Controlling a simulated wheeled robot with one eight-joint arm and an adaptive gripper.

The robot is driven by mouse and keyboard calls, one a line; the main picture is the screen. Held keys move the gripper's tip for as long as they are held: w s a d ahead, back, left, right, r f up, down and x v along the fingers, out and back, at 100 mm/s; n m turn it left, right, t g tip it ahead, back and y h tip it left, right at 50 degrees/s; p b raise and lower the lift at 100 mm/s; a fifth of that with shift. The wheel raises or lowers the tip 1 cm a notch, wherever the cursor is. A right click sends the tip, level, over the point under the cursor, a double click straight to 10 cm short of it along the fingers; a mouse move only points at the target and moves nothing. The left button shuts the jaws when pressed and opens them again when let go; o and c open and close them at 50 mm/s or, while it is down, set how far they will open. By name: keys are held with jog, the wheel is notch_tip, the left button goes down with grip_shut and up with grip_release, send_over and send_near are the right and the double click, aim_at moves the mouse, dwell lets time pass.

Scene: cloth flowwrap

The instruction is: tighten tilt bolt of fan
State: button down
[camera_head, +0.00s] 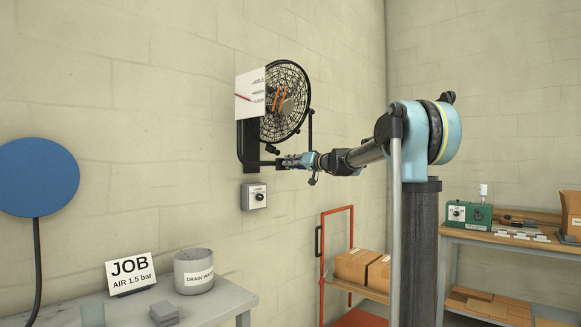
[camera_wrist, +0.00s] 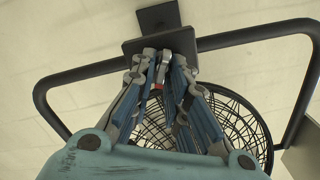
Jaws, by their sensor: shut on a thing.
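The black caged fan (camera_head: 304,92) is on the block wall, on a dark tubular bracket (camera_head: 240,150). A white card (camera_head: 249,82) beside it bears small labels and a red pointer (camera_head: 242,97), whose tip is near the lowest label. My gripper (camera_head: 283,162) is at the lower part of the bracket. In the wrist view my gripper (camera_wrist: 160,68) is shut on a small grey piece with a red part, apparently the tilt bolt (camera_wrist: 163,62), in front of the dark bracket plate (camera_wrist: 135,47). The fingers hide most of it. The fan cage (camera_wrist: 240,115) shows behind them.
A control box (camera_head: 254,196) with a dial is on the wall below the fan. A grey table (camera_head: 226,300) holds a JOB sign (camera_head: 131,271) and a bucket (camera_head: 193,272). A red cart (camera_head: 337,216) with cartons and a bench (camera_head: 520,243) are at right.

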notch_tip(320, 180, down, 2)
jog(key=m, duration=2.2)
jog(key=shift+w+d+m, duration=0.1)
jog(key=shift+d+m, duration=0.05)
jog(key=shift+m, duration=0.25)
jog(key=c, duration=1.8)
grip_release()
jog(key=shift+o, duration=0.2)
jog(key=v, duration=1.2)
